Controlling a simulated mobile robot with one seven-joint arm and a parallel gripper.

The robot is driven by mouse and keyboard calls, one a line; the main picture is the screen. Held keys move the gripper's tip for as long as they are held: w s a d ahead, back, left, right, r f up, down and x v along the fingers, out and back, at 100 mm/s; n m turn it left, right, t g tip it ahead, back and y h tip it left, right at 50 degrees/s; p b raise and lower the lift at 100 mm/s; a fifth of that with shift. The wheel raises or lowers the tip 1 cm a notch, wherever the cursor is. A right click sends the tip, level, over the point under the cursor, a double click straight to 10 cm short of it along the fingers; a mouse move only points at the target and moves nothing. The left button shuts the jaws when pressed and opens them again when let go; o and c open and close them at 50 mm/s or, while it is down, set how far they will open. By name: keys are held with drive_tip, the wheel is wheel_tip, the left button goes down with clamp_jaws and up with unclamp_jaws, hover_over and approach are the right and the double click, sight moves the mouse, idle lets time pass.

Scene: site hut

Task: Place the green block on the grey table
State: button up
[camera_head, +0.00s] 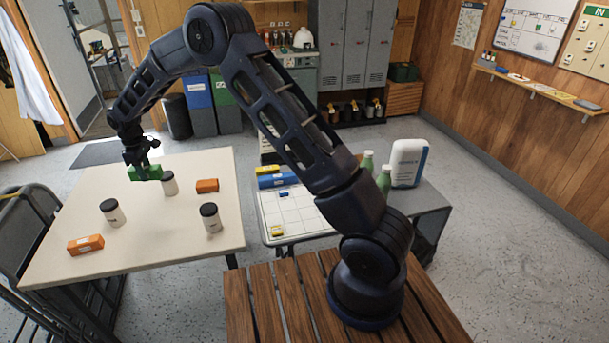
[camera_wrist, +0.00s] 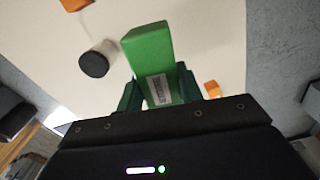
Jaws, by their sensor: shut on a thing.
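The green block (camera_head: 146,173) is between the fingers of my gripper (camera_head: 140,163), over the far part of the cream table (camera_head: 150,240). I cannot tell whether it touches the tabletop. In the wrist view the green block (camera_wrist: 148,50) sticks out between the two fingers of my gripper (camera_wrist: 160,88), shut on its near part, with a pale label showing. The grey table (camera_head: 425,203) stands to the right, partly hidden behind my arm. A white gridded sheet (camera_head: 290,212) covers its left part.
White jars with black lids (camera_head: 113,213) and orange blocks (camera_head: 86,245) stand around the cream table. Blue (camera_head: 278,180) and yellow blocks (camera_head: 268,170), green bottles (camera_head: 383,182) and a white jug (camera_head: 408,163) stand on the grey table. Some grid squares are clear.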

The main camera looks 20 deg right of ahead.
drive_tip(key=w+d, duration=0.5)
drive_tip(key=d, duration=0.6)
drive_tip(key=w+d, duration=0.4)
drive_tip(key=d, duration=0.6)
drive_tip(key=w+d, duration=0.5)
drive_tip(key=d, duration=0.6)
drive_tip(key=s+d+n, duration=0.1)
drive_tip(key=s+d, duration=0.1)
drive_tip(key=d, duration=1.5)
drive_tip(key=s+d+n, duration=0.1)
drive_tip(key=s+d, duration=0.1)
drive_tip(key=d, duration=1.5)
drive_tip(key=f, duration=1.9)
drive_tip(key=shift+s+d+f, duration=0.2)
drive_tip(key=shift+f, duration=0.2)
drive_tip(key=shift+f, duration=0.1)
drive_tip(key=o, duration=1.1)
drive_tip(key=shift+c, duration=0.2)
